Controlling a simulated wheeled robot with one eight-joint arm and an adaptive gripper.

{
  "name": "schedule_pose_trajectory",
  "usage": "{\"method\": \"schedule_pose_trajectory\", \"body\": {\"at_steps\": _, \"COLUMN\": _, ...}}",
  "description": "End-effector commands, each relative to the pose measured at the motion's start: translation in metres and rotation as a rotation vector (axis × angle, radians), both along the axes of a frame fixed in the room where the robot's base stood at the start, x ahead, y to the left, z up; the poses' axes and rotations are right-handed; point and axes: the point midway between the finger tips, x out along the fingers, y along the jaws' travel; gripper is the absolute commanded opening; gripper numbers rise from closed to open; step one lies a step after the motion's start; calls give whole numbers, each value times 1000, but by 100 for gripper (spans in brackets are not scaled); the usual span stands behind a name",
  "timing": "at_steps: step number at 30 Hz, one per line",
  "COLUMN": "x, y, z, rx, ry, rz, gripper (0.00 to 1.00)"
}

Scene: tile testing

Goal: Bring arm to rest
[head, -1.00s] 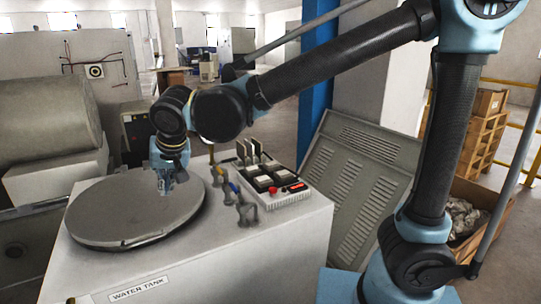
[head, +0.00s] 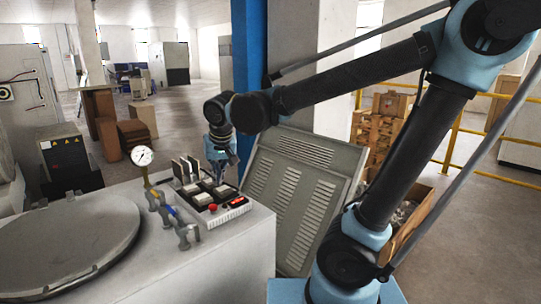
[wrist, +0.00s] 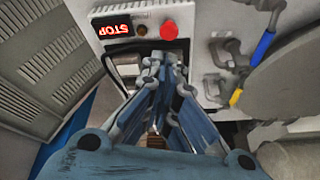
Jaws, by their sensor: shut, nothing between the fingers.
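My arm reaches across from the right in the head view, bent at its joints. My gripper (head: 226,177) points down over the back right part of the control box (head: 213,217). It is small and partly hard to make out there. In the wrist view my gripper (wrist: 165,66) has its blue fingers drawn together, with nothing between them. I cannot tell how far the fingertips are above the box.
A round grey lid (head: 65,245) lies on the tank at left. Valves with coloured handles (head: 170,212) and a pressure gauge (head: 142,156) stand beside the box. A louvred grey panel (head: 300,195) leans right of the tank. A cardboard box (head: 412,215) stands behind my arm.

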Motion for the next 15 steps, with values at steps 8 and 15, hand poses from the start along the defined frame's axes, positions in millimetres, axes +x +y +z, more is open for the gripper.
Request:
{"method": "schedule_pose_trajectory", "body": {"at_steps": 8, "x": 26, "y": -95, "z": -15, "rx": -42, "ry": 23, "rz": -88, "gripper": 0}}
{"method": "schedule_pose_trajectory", "body": {"at_steps": 15, "x": 28, "y": -168, "z": -31, "rx": -71, "ry": 50, "rz": -155, "gripper": 0}}
